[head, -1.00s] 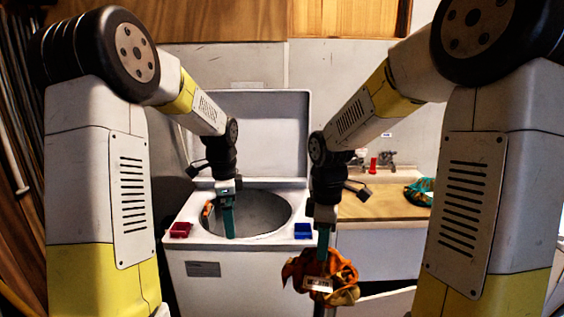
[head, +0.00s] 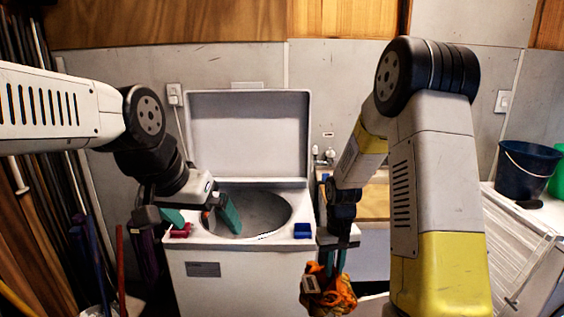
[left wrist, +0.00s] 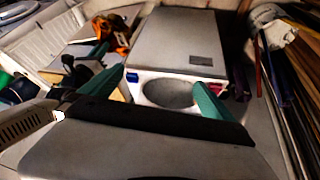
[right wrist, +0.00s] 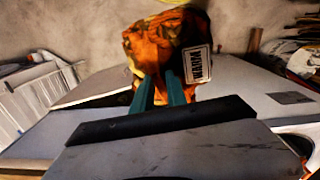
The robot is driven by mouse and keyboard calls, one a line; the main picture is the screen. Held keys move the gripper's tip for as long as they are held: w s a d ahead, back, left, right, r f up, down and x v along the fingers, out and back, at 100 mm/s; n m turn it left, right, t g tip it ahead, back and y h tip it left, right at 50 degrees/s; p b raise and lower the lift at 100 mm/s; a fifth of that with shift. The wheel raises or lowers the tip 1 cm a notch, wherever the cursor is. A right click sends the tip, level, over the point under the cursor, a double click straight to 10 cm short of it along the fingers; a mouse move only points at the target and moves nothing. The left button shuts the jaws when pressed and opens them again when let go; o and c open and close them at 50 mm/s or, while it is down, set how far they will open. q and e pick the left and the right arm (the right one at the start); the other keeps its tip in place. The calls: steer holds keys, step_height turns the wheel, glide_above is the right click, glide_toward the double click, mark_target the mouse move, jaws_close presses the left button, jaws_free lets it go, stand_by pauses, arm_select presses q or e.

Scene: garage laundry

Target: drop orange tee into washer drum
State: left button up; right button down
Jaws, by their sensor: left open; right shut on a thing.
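The orange tee (head: 328,292), a crumpled orange and dark bundle with a white label, hangs from my right gripper (head: 336,262), which is shut on it. It is in front of the washer's right front corner, outside the drum. The right wrist view shows the tee (right wrist: 160,45) at the fingertips. The white top-loading washer (head: 230,285) has its lid (head: 250,135) raised, and the round drum opening (head: 262,212) is uncovered. My left gripper (head: 202,218) is open and empty at the drum's left rim. The left wrist view shows its spread fingers (left wrist: 163,88) and the drum (left wrist: 168,93).
A red item (head: 181,230) and a blue item (head: 302,230) sit on the washer's front corners. Long poles and boards lean at the left. A wooden counter (head: 374,200) stands right of the washer. A dark blue bucket (head: 527,173) stands at far right.

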arm_select(q)
steer(key=shift+s+d+f+n+t, duration=0.15)
steer(key=shift+s+n+t, duration=0.15)
steer(key=shift+s+n, duration=0.8)
arm_select(e)
steer(key=shift+w+d+f+m, duration=0.15)
steer(key=shift+d+f+m, duration=0.1)
steer(key=shift+f+m, duration=0.2)
steer(key=shift+w+d+f+m, duration=0.15)
steer(key=shift+d+f+m, duration=0.05)
steer(key=shift+f+m, duration=0.25)
arm_select(q)
steer(key=shift+s, duration=0.15)
arm_select(e)
steer(key=shift+r, duration=0.1)
